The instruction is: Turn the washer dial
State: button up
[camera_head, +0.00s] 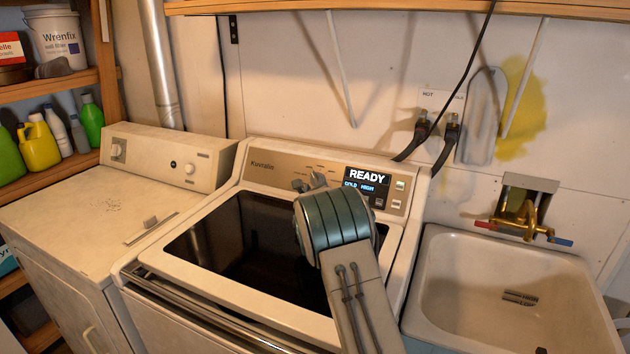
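The washer (262,149) stands in the middle, with a tan control panel (275,165) along its back edge. The panel's lit display (366,182) reads "READY" with smaller blue text, "COLD" and "HIGH", below. My arm reaches up over the dark lid to the panel. My gripper (309,183) is at the panel, left of the display, mostly hidden behind my thick grey-green wrist. The washer dial cannot be made out clearly; it seems hidden at or behind my gripper. Whether the fingers touch it, or are open or shut, I cannot tell.
A dryer (100,205) with small knobs stands left of the washer. A utility sink (450,300) with a brass faucet (525,225) is at the right. Shelves with bottles (40,147) are at the far left. Hoses and a cord hang behind the washer. A wooden shelf (400,6) runs overhead.

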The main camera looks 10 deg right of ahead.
aim_at(316, 180)
jog(key=shift+w+d, duration=0.15)
jog(key=shift+w, duration=0.55)
jog(key=shift+w+d, duration=0.1)
jog(key=shift+w, duration=0.55)
jog(key=shift+c, duration=0.3)
grip_shut()
jog(key=shift+f, duration=0.15)
